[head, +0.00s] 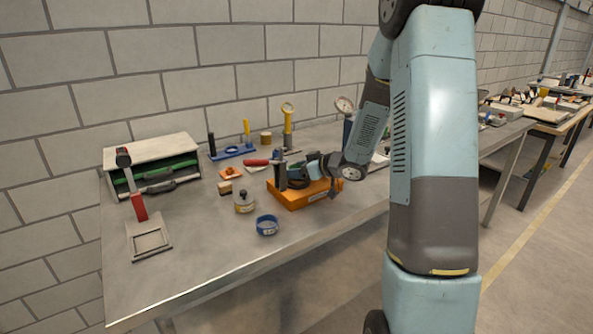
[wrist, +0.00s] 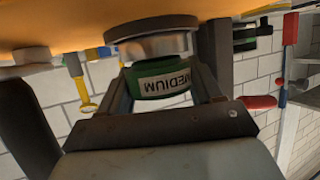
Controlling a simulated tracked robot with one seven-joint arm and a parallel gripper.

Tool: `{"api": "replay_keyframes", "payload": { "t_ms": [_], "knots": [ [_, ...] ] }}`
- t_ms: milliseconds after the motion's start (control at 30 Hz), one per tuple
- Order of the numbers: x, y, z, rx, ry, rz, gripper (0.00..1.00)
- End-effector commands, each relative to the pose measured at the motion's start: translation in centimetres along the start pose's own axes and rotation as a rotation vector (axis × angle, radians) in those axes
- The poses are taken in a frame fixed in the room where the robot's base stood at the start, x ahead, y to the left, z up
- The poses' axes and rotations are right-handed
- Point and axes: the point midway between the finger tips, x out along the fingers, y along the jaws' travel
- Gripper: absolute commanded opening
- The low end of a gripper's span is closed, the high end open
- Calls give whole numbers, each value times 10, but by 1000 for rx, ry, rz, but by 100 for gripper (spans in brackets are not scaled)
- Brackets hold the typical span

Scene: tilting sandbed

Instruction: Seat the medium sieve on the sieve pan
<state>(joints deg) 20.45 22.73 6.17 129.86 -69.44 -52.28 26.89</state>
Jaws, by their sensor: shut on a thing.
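The medium sieve (wrist: 163,79) is a green ring with a white label reading MEDIUM, upside down in the wrist view. My gripper (wrist: 165,88) is shut on it, one finger on each side. In the head view my gripper (head: 294,182) is over the orange base, and the sieve is hard to make out there. The sieve pan (wrist: 152,46) is a round silvery metal dish against the orange base (head: 307,196). The sieve is right at the pan's open side and roughly in line with it. I cannot tell whether they touch fully.
Dark posts (wrist: 222,55) rise close beside the pan and my gripper. A red-handled tool (head: 256,162) lies behind.

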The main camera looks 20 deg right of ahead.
Motion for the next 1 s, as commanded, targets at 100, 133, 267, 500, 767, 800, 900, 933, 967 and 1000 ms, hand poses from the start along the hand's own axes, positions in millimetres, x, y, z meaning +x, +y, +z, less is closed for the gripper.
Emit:
{"api": "replay_keyframes", "payload": {
  "t_ms": [100, 133, 267, 500, 767, 800, 900, 933, 967, 1000],
  "knots": [
    [1, 0, 2, 0, 0, 0, 35],
    [1, 0, 2, 0, 0, 0, 35],
    [1, 0, 3, 1, 0, 0, 35],
    [2, 0, 6, 1, 0, 0, 35],
    [2, 0, 6, 1, 0, 0, 35],
    [2, 0, 6, 1, 0, 0, 35],
    [2, 0, 6, 1, 0, 0, 72],
    [2, 0, 6, 0, 0, 0, 75],
    [2, 0, 6, 0, 0, 0, 78],
    [2, 0, 6, 0, 0, 0, 82]
  ]
}}
